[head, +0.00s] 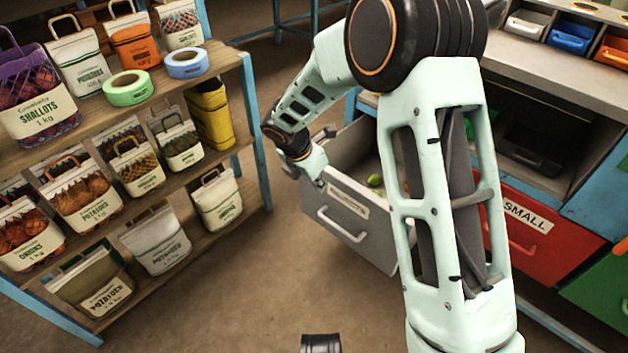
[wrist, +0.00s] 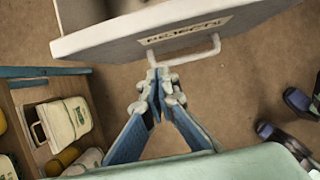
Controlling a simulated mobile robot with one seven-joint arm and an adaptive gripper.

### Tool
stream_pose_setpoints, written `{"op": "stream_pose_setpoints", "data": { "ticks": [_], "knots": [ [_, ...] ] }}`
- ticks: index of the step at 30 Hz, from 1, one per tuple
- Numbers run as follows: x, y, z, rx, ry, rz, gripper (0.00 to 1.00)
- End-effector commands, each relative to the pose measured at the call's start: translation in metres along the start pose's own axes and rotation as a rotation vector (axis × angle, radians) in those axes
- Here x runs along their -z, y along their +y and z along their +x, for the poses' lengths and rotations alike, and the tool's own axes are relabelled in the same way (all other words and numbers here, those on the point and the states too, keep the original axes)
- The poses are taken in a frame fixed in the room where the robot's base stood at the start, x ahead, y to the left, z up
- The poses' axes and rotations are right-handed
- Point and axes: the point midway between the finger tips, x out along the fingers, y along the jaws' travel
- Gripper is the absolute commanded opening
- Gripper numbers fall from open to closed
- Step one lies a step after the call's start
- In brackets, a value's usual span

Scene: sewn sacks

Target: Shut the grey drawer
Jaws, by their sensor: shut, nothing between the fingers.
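The grey drawer (head: 345,215) stands pulled out from the bench in the head view. Its front carries a paper label and a pale bar handle (head: 342,226), and some green items lie inside. In the wrist view the drawer front (wrist: 110,38) crosses the top, with the handle (wrist: 190,58) below its label. My gripper (wrist: 159,76) is shut and empty, its fingertips close to the left end of the handle. I cannot tell whether they touch it. In the head view my arm hides part of the drawer, and the fingertips are not clear.
A wooden shelf (head: 250,135) with several sacks and two tape rolls stands at the left. A red drawer (head: 520,235) labelled SMALL and a green drawer (head: 605,295) are at the right of the bench. Floor (head: 240,290) is clear between shelf and drawer.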

Motion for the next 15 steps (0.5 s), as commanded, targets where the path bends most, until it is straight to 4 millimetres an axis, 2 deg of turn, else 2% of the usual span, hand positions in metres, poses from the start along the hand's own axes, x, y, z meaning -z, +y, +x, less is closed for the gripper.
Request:
{"op": "stream_pose_setpoints", "data": {
  "ticks": [1, 3, 7, 15],
  "knots": [
    [0.002, -0.001, 0.016, 0.002, 0.000, 0.001, 0.00],
    [0.002, -0.001, 0.029, 0.002, 0.000, 0.000, 0.00],
    [-0.022, -0.001, 0.032, 0.000, -0.001, 0.006, 0.00],
    [-0.038, 0.000, 0.036, 0.000, -0.001, 0.001, 0.00]
  ]
}}
